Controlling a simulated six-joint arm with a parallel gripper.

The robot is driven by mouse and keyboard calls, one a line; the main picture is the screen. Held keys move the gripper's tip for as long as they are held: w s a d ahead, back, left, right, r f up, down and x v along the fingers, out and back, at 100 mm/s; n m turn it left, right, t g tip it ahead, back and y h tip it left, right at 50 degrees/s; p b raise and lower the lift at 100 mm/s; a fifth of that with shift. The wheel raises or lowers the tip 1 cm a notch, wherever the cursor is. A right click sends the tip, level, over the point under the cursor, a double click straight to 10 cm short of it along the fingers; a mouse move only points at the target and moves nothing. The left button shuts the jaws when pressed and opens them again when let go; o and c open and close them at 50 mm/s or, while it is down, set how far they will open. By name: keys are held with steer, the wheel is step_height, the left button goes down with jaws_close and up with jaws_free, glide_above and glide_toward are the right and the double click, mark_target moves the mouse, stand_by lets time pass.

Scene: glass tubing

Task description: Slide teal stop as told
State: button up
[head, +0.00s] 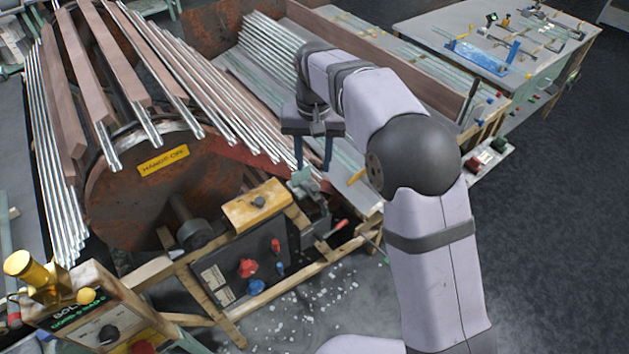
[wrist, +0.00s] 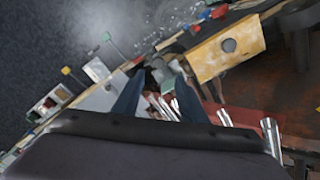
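A teal block (head: 304,184), which looks like the stop, sits at the front end of the machine, just right of the wooden box with a dark knob. It also shows in the wrist view (wrist: 171,76), close beyond my fingertips. My gripper (head: 313,168) points down above and slightly behind this block.
A rusty drum (head: 150,190) with glass tubes and a yellow sign stands left. A wooden box (head: 257,204) and a control panel (head: 250,265) with red and blue knobs are near the block. A red-handled lever (head: 337,228) lies just right. A work table (head: 425,30) stands far right.

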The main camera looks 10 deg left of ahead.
mark_target(315, 187)
steer(key=shift+s+d+f+m, duration=0.15)
steer(key=shift+s+m, duration=0.1)
steer(key=shift+m, duration=0.15)
steer(key=shift+f+p, duration=1.3)
steer(key=shift+f, duration=2.3)
jaws_close()
